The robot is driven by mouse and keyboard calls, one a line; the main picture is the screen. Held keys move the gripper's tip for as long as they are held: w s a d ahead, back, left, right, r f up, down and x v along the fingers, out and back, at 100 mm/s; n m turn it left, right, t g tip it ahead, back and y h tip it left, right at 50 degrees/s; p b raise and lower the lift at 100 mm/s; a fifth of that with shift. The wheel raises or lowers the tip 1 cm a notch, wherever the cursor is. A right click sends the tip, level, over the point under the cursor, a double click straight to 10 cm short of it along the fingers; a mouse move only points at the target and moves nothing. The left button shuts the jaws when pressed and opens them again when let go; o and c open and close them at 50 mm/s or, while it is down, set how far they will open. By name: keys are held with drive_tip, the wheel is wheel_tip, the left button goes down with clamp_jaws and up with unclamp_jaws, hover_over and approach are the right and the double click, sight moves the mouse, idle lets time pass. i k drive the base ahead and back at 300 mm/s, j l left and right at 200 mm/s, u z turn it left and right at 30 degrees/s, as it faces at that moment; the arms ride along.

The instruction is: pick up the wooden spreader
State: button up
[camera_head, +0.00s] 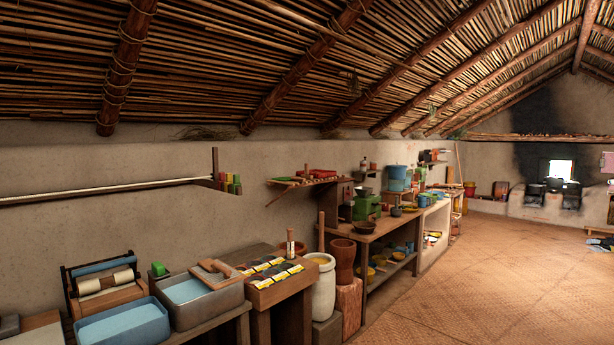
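A light brown wooden tool (214,272), which looks like the wooden spreader, lies across the right part of a grey metal tray (205,318) with pale blue contents.
Left of the tray are a blue basin (122,326) and a wooden frame with a roller (105,281). A green block (159,269) sits at the tray's back corner. The woven floor (490,285) is open.

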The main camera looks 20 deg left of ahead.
sight(306, 175)
drive_tip(key=i+j+u, duration=0.25)
drive_tip(key=i, duration=0.15)
drive_tip(key=i+j+u, duration=0.1)
drive_tip(key=i+u, duration=0.15)
drive_tip(key=i, duration=0.2)
drive_tip(key=i+j, duration=0.1)
drive_tip(key=i, duration=0.4)
drive_tip(key=i+j, duration=0.1)
drive_tip(key=i, duration=0.4)
drive_tip(key=i+j+z, duration=0.1)
drive_tip(key=i, duration=0.45)
drive_tip(key=i+j, duration=0.15)
drive_tip(key=i, duration=0.35)
drive_tip(key=i+l+z, duration=0.1)
drive_tip(key=i+z, duration=0.2)
drive_tip(key=i, duration=0.4)
drive_tip(key=i+j+z, duration=0.1)
drive_tip(key=i+z, duration=0.2)
drive_tip(key=i, duration=0.35)
drive_tip(key=i+u, duration=0.4)
drive_tip(key=i+l+u, duration=0.1)
drive_tip(key=i+u, duration=0.35)
drive_tip(key=k, duration=0.1)
